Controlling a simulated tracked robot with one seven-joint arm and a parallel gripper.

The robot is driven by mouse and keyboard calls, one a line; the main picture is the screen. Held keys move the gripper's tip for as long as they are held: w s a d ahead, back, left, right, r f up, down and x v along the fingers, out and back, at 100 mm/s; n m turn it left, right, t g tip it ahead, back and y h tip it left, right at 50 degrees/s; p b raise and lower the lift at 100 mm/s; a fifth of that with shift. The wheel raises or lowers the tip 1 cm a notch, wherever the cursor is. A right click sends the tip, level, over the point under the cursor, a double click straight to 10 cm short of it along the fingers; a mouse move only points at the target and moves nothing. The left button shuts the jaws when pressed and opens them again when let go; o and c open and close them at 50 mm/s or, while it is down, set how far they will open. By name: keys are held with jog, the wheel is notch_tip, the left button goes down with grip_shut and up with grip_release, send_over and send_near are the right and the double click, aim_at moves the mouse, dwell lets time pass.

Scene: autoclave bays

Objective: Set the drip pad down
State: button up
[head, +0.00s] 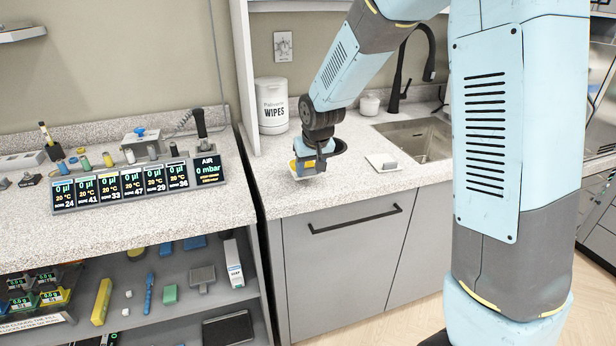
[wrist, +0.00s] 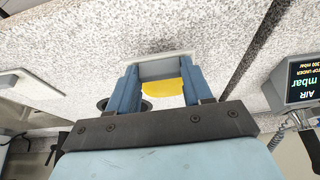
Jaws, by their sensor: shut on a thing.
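My gripper (head: 308,167) is over the right-hand counter, with its blue fingers shut on a small piece, which I take for the drip pad (head: 303,177). In the wrist view, the fingers of the gripper (wrist: 163,78) close on the sides of a grey block on the drip pad, whose pale plate edge (wrist: 166,55) shows beyond the fingertips. A yellow patch shows between the fingers, and its link to the pad is unclear. The pad is low, close to the speckled counter; I cannot tell whether it touches. The fingers hide much of it.
A white plate with a grey block (head: 383,162) lies right of my gripper, near the sink (head: 420,138). A wipes tub (head: 272,105) stands behind. The counter front (head: 340,192) is clear. A row of displays (head: 122,186) stands on the left-hand counter.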

aim_at(309, 176)
jog(key=shift+w+a+f, duration=0.1)
jog(key=shift+f, duration=1.6)
jog(key=o, duration=1)
jog(key=v, duration=1.2)
